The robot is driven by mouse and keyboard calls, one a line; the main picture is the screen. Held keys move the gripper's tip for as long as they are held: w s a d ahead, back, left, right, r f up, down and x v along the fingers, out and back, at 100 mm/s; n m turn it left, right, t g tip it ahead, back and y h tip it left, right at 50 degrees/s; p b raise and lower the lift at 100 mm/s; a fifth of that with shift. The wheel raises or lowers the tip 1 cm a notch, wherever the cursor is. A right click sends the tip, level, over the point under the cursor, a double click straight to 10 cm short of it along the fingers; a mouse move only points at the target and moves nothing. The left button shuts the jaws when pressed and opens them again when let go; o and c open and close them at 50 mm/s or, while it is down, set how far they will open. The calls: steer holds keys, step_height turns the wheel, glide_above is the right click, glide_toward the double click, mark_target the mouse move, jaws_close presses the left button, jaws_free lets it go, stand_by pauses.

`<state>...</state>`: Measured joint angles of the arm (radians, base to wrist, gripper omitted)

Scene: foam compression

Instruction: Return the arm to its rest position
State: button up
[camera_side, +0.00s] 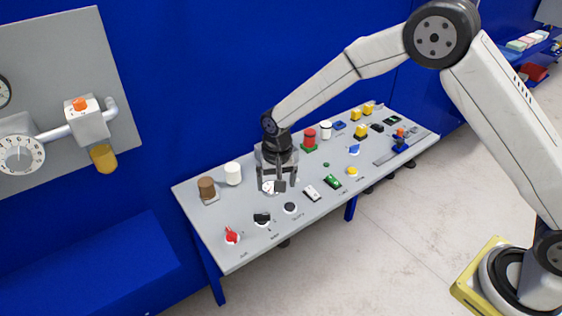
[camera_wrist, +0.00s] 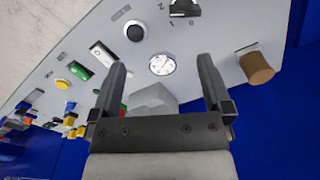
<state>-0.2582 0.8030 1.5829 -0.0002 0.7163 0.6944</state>
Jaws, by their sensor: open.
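My gripper (camera_side: 277,184) hangs over the grey panel table, fingers pointing down and apart. In the wrist view its two dark fingers (camera_wrist: 163,68) are spread, with a round white dial (camera_wrist: 162,64) beyond the gap between the tips. The same dial shows in the side view (camera_side: 269,187), partly behind a finger. A pale grey block-like shape (camera_wrist: 152,99) lies behind the gap in the wrist view; I cannot tell whether the fingers touch it. My arm reaches out from its base at the right, bent at the elbow.
A brown cylinder (camera_side: 207,187) and a white cylinder (camera_side: 233,174) stand left of my gripper. A red knob (camera_side: 231,235), a black knob (camera_side: 262,218), switches and a red cylinder (camera_side: 309,136) surround it. A blue wall (camera_side: 210,70) rises behind the table.

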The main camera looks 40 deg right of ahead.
steer(key=s+d+r+n+t, duration=0.1)
steer(key=s+d+r, duration=0.3)
steer(key=s, duration=0.6)
steer(key=s+d+r+n+t, duration=0.1)
steer(key=s+d+r+n, duration=0.3)
steer(key=s+d, duration=0.5)
steer(key=shift+s, duration=1.15)
steer(key=shift+r, duration=0.1)
